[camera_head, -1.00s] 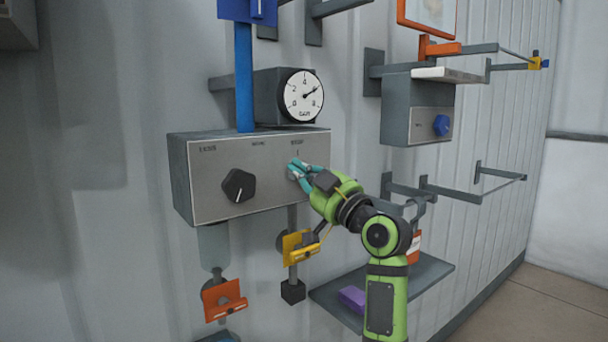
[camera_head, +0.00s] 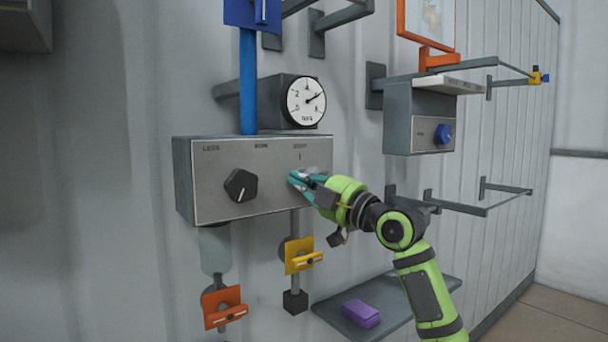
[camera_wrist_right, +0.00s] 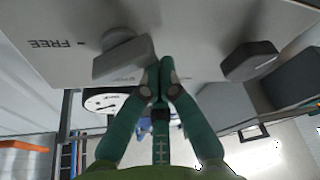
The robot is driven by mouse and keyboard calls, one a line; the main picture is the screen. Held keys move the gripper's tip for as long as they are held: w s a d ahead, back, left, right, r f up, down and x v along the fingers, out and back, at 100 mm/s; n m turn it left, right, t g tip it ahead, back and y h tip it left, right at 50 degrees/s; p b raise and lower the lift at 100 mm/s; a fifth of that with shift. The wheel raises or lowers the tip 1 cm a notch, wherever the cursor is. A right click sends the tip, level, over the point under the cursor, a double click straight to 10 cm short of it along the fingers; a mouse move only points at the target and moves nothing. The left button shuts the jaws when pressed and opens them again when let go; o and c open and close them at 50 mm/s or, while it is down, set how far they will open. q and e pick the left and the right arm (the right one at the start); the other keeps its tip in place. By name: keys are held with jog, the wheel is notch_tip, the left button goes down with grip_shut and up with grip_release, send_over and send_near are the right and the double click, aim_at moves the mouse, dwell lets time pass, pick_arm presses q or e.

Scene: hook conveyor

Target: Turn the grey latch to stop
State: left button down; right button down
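The grey latch (camera_wrist_right: 122,62) is a pale bar on a round hub on the metal face of the control box. In the right wrist view it lies just left of my fingertips, its near end close to them or touching. My right gripper (camera_wrist_right: 160,68) has its teal fingertips together, with nothing visible between them. In the head view the right gripper (camera_head: 294,178) is at the right part of the control box (camera_head: 215,190), largely covering the latch. A "FREE" mark is left of the latch in the wrist view. My left gripper is out of view.
A black knob (camera_head: 240,185) sits on the same face, left of the gripper. A dial gauge (camera_head: 306,101) stands above the box. Yellow (camera_head: 300,256) and orange (camera_head: 223,307) tags hang below. A shelf with a purple block (camera_head: 361,313) is lower right.

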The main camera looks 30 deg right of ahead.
jog(key=n, duration=0.2)
jog(key=shift+d+f+n+g+y, duration=0.1)
jog(key=shift+f+n+g+y, duration=0.2)
jog(key=shift+g, duration=0.1)
jog(key=n, duration=0.1)
jog(key=n+g, duration=0.1)
jog(key=shift+f+n+p, duration=0.25)
jog(key=shift+n+p, duration=0.05)
jog(key=shift+n, duration=0.1)
jog(key=shift+d+f+n+g+p, duration=0.15)
jog(key=shift+f+n+g+p, duration=0.15)
jog(key=shift+n, duration=0.6)
jog(key=shift+d+f+n+g+p, duration=0.15)
jog(key=shift+n+g, duration=0.15)
jog(key=shift+n, duration=0.6)
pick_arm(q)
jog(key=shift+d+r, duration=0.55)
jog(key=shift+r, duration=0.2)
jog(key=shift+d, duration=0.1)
pick_arm(e)
jog(key=shift+d+f, duration=0.15)
jog(key=shift+f, duration=0.05)
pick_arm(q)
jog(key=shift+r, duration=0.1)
